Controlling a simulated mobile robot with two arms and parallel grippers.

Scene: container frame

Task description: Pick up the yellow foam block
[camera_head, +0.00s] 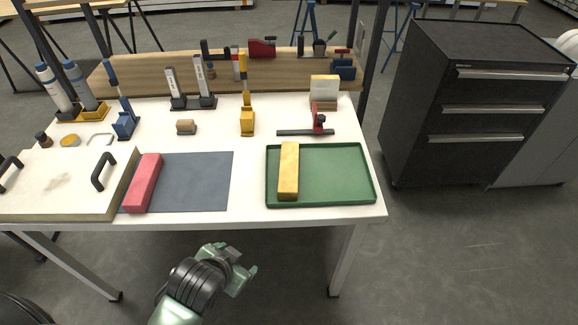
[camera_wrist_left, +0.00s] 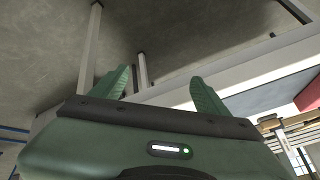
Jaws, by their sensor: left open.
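The yellow foam block (camera_head: 289,170) lies lengthwise in the left part of the green tray (camera_head: 335,172), towards the right of the white table. My left gripper (camera_head: 242,269) is in front of the table and below its front edge, to the lower left of the tray. It is apart from the block and touches nothing that I can see. In the left wrist view its two green fingers (camera_wrist_left: 162,88) stand wide apart with nothing between them. The yellow block does not show in the left wrist view. My right gripper is in neither view.
A red block (camera_head: 143,183) lies on the dark grey mat (camera_head: 195,182) left of the tray. A light board with black handles (camera_head: 62,184) lies at the left. Several clamps and bottles stand at the back. The table's front edge (camera_head: 250,220) lies between my gripper and the tray.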

